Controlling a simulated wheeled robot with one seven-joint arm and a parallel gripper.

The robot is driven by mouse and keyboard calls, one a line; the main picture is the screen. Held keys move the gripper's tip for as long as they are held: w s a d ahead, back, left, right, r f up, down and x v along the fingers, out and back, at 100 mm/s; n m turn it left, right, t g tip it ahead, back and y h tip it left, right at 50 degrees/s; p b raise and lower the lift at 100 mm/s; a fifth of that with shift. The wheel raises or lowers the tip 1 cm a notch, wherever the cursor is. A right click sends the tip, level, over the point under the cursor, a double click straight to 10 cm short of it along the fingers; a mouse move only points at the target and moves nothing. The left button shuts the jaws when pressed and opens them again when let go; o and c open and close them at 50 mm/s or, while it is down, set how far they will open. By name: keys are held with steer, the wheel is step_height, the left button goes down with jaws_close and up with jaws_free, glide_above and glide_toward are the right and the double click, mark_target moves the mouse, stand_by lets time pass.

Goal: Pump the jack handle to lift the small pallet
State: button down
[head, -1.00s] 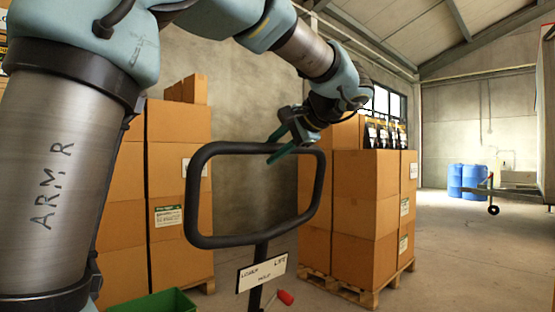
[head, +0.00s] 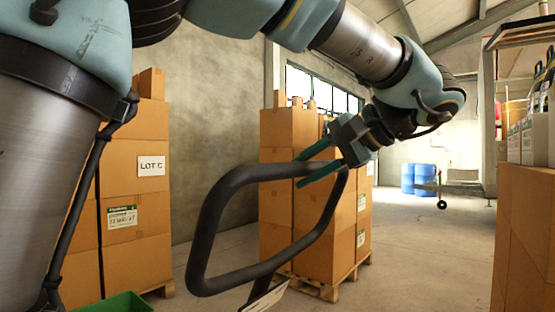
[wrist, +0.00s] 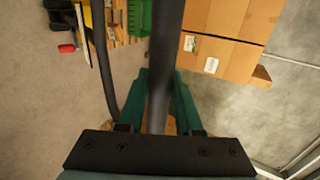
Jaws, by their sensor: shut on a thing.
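The jack handle (head: 210,220) is a black, rounded loop on a stem, tilted so that its top bar rises to the right. A white label (head: 265,298) is on the stem, cut off at the bottom edge. My gripper (head: 300,171) has two green fingers, shut on the handle's top bar near its right end. In the wrist view the black bar (wrist: 163,75) runs between the fingers (wrist: 160,82). Which pallet is the small one I cannot tell; the jack's body is out of the head view.
Cartons (head: 290,205) stand stacked on a wooden pallet (head: 325,290) behind the handle. Another carton stack (head: 135,215) is at left, with a green bin (head: 122,303) in front. More cartons (head: 525,240) rise at right. Blue barrels (head: 420,178) stand far back. The floor between is clear.

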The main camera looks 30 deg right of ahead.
steer(key=w+a+r+p, duration=0.2)
steer(key=w+a, duration=0.3)
steer(key=w, duration=0.6)
steer(key=w+a+r+p, duration=0.2)
steer(key=w+a, duration=0.3)
steer(key=w, duration=0.6)
steer(key=w+a+r+p, duration=0.3)
steer(key=w+a, duration=0.3)
steer(key=w, duration=0.6)
steer(key=shift+r, duration=0.45)
